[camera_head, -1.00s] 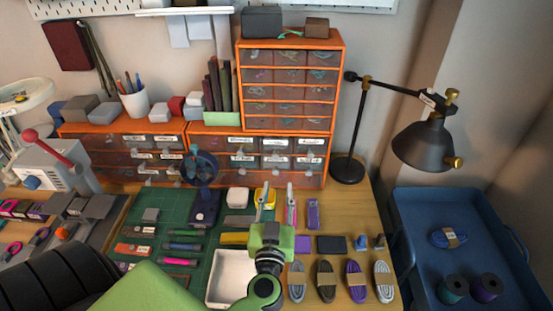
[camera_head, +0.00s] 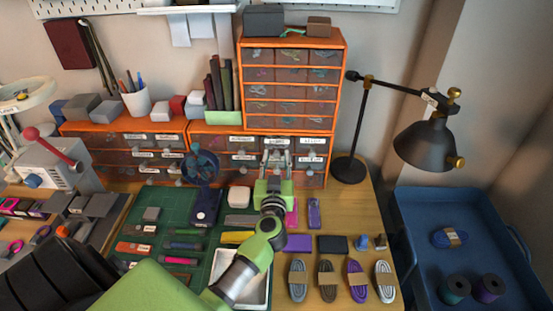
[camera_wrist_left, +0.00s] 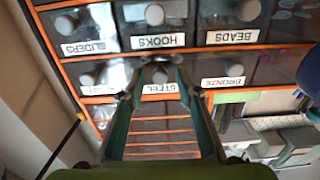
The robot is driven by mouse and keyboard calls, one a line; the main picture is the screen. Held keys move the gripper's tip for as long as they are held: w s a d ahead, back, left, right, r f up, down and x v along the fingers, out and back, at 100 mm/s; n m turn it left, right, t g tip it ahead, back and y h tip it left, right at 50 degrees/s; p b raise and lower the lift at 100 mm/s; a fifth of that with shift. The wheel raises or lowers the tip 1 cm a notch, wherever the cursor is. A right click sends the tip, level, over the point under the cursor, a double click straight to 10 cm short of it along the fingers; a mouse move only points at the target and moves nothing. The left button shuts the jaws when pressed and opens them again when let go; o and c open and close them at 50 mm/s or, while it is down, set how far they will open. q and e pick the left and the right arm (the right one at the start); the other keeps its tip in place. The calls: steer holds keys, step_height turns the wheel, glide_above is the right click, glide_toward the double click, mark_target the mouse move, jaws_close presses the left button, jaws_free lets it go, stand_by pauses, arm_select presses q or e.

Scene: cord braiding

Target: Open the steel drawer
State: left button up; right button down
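The steel drawer is the top middle drawer of the right low orange cabinet. Its upside-down "STEEL" label (camera_wrist_left: 160,88) and round pale knob (camera_wrist_left: 160,75) show in the left wrist view. In the left wrist view the gripper's two fingers (camera_wrist_left: 158,90) are apart, one on each side of the knob. I cannot tell whether they touch it. The drawer looks closed. My right gripper is not in view.
Drawers labelled bronze (camera_wrist_left: 222,82), hooks (camera_wrist_left: 158,40) and beads (camera_wrist_left: 232,37) surround it. A taller orange drawer tower (camera_head: 340,75) stands above. A small blue fan (camera_head: 200,168) is left of my gripper, a black lamp (camera_head: 350,168) right. A white tray (camera_head: 262,293) lies below my arm.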

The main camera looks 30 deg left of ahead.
arm_select(q)
steer(key=shift+w+a, duration=0.1)
steer(key=shift+w, duration=0.05)
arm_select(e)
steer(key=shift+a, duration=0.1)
